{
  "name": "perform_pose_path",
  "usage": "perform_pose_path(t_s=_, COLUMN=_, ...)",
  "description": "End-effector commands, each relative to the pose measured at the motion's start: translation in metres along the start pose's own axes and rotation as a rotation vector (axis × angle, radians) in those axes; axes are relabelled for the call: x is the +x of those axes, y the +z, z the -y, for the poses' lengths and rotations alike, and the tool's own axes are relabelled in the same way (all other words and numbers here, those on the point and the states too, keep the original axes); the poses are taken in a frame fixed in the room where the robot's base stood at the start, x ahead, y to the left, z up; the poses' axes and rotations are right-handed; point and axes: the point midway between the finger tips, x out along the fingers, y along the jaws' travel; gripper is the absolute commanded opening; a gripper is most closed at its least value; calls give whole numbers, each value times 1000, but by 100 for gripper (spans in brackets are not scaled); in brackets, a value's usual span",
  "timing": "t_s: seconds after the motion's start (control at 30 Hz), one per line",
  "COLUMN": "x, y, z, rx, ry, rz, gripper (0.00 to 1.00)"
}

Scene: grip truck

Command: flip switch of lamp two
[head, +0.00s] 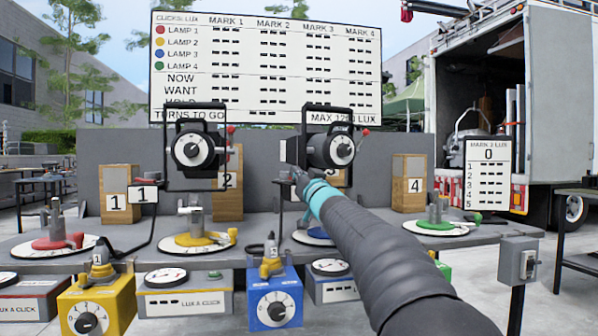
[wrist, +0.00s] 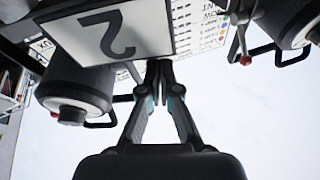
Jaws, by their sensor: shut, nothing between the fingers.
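Lamp two (head: 333,151) is the right-hand black lamp in the head view, with a round dial and a red-tipped lever (head: 366,132) on its right side. In the wrist view, which is upside down, a white plate marked 2 (wrist: 85,38) is close, beside a dark lamp body (wrist: 75,92). My gripper (head: 297,173) is just below and left of lamp two in the head view. Its fingertips (wrist: 160,66) meet, empty, near the plate's edge; whether they touch it I cannot tell. I cannot make out a switch clearly.
Lamp one (head: 193,151) stands left with its 1 plate (head: 143,195). Its red-tipped lever shows in the wrist view (wrist: 244,58). A scoreboard (head: 265,70) stands behind. The bench carries coloured turntables, including a yellow one (head: 200,241). A grey switch box (head: 518,262) is at right.

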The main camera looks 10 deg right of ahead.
Motion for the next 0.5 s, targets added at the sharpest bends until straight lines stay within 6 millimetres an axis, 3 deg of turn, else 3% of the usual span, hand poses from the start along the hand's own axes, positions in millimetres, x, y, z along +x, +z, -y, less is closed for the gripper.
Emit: perform_pose_path(t_s=0.5, x=-2, y=6, z=0, rx=-24, ry=-7, rz=1, gripper=0)
